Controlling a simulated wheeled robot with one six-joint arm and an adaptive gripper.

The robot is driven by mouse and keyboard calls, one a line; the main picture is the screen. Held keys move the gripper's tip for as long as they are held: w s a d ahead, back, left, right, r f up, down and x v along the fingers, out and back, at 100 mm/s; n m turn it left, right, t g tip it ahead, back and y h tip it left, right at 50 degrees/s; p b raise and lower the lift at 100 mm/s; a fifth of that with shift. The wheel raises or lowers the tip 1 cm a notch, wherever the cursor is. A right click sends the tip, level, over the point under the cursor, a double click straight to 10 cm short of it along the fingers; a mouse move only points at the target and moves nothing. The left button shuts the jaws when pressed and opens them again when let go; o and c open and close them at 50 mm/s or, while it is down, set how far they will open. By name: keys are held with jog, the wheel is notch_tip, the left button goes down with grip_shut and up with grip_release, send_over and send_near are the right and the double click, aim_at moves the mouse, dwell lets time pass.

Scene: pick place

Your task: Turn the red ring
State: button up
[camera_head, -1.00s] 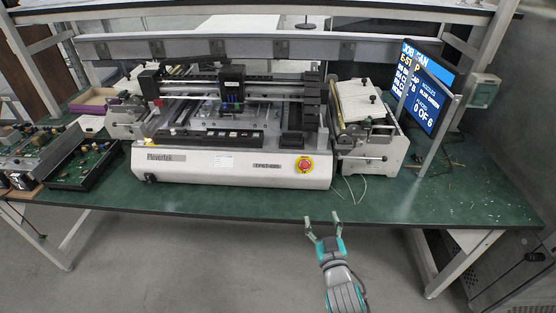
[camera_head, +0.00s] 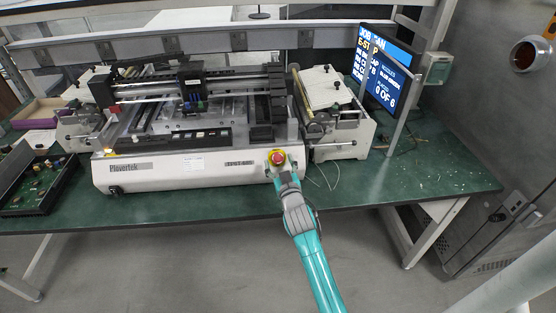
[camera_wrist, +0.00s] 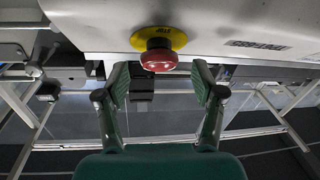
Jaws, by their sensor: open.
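A red round knob (camera_head: 277,156) on a yellow round plate sits on the front right of a white machine (camera_head: 140,172). The knob also shows near the top middle of the wrist view (camera_wrist: 159,57), with the yellow plate (camera_wrist: 160,37) behind it. My gripper (camera_wrist: 161,82) is open and empty. In the wrist view, its two fingers lie to the lower left and lower right of the knob, which shows between and just above the fingertips. In the head view my gripper (camera_head: 285,177) is just in front of the knob; I cannot tell whether it touches.
The machine stands on a green bench (camera_head: 440,185). A screen (camera_head: 382,72) reading "0 OF 6" stands at the right. A board tray (camera_head: 40,187) lies at the left. Loose wires lie right of the knob.

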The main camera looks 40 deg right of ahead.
jog(key=shift+x, duration=0.95)
jog(key=c, duration=1.1)
jog(key=shift+c, duration=0.3)
jog(key=shift+a+m+g+h, duration=0.1)
jog(key=shift+m+g+h, duration=0.3)
jog(key=shift+m, duration=0.5)
jog(key=shift+m+g+h, duration=0.5)
jog(key=shift+m+h, duration=0.5)
jog(key=shift+m, duration=0.6)
jog(key=shift+w+a+m+g+h, duration=0.1)
jog(key=shift+m+g+h, duration=0.7)
jog(key=shift+m, duration=0.75)
jog(key=shift+m+g+h, duration=0.6)
jog(key=shift+m+g, duration=0.3)
jog(key=shift+m, duration=0.65)
jog(key=shift+m+g, duration=0.3)
